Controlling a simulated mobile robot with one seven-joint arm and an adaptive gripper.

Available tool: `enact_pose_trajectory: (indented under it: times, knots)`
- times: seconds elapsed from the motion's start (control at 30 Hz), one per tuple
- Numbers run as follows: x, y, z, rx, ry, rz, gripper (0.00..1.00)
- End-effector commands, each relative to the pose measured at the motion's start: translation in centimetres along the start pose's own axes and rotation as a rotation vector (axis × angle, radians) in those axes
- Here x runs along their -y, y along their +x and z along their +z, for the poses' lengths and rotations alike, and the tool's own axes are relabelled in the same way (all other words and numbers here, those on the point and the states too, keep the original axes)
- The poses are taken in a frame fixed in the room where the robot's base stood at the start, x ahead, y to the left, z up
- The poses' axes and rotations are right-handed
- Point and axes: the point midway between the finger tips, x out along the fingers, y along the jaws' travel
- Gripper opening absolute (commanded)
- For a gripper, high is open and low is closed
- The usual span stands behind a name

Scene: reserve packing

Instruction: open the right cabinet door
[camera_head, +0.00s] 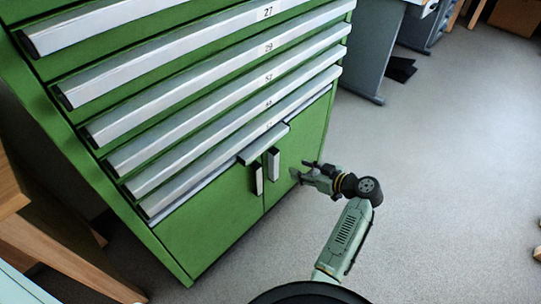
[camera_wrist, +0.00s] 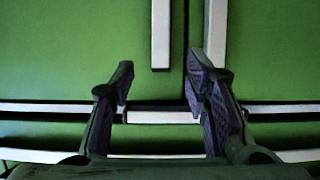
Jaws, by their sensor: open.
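The green cabinet's right door (camera_head: 301,141) is shut at the lower right of the drawers in the head view. Its upright pale handle (camera_head: 273,163) stands near the middle seam. The wrist view is upside down, so this handle (camera_wrist: 160,35) shows left of the seam there. My gripper (camera_head: 299,170) is open and empty, to the right of the handle and apart from it in the head view. In the wrist view my gripper's fingers (camera_wrist: 160,75) frame the handle's end between them. The depth left to the handle is hard to tell.
The left door (camera_head: 205,228) is shut, its handle (camera_head: 258,179) close beside the right one. Several drawers with long pale pulls (camera_head: 225,140) lie above the doors. A wooden piece of furniture (camera_head: 60,255) stands at left. The grey floor (camera_head: 440,170) at right is clear.

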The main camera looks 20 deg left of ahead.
Motion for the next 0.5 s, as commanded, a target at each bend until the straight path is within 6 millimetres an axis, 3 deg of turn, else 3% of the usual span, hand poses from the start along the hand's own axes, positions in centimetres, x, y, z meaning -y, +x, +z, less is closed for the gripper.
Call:
enact_pose_trajectory:
  times: [0.17, 0.5]
  knots:
    - [0.1, 1.0, 0.0, -0.004, -0.002, -0.006, 0.42]
    - [0.2, 7.0, -0.2, -0.003, -0.001, -0.007, 0.42]
